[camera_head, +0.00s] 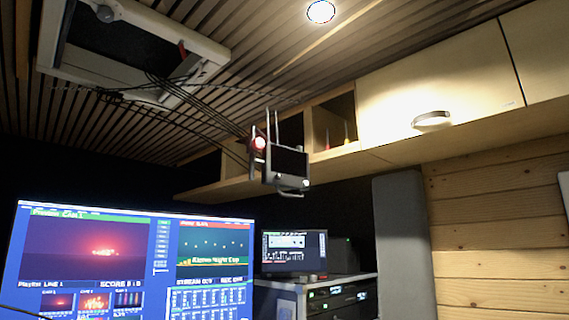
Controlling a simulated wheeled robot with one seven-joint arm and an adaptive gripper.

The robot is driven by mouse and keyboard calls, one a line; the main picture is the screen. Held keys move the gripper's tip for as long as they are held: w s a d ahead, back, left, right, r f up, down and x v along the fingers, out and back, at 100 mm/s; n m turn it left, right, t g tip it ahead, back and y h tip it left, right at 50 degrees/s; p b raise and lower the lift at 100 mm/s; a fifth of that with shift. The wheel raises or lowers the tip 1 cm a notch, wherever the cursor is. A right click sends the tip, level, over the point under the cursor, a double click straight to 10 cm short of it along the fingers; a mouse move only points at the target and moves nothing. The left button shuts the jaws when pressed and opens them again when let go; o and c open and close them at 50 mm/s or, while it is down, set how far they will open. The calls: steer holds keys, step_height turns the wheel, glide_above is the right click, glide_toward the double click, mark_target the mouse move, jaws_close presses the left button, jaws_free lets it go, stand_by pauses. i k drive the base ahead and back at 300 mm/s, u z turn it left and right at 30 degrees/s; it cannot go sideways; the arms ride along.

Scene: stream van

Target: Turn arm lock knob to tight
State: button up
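A small dark monitor unit (286,166) with upright rods hangs at the middle of the picture, in front of the overhead cabinets. A light metal bar (293,191) shows under the unit. My gripper is not in view.
A ceiling hatch (135,20) is at the upper left, with dark cables (180,112) running toward the unit. Overhead cabinets (440,80) line the right. A large screen (135,262) stands low at left, with a smaller screen (293,252) and equipment rack (340,298) beside it.

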mark_target(258, 144)
steer(key=u, duration=1.3)
steer(key=k, duration=0.4)
steer(key=z, duration=1)
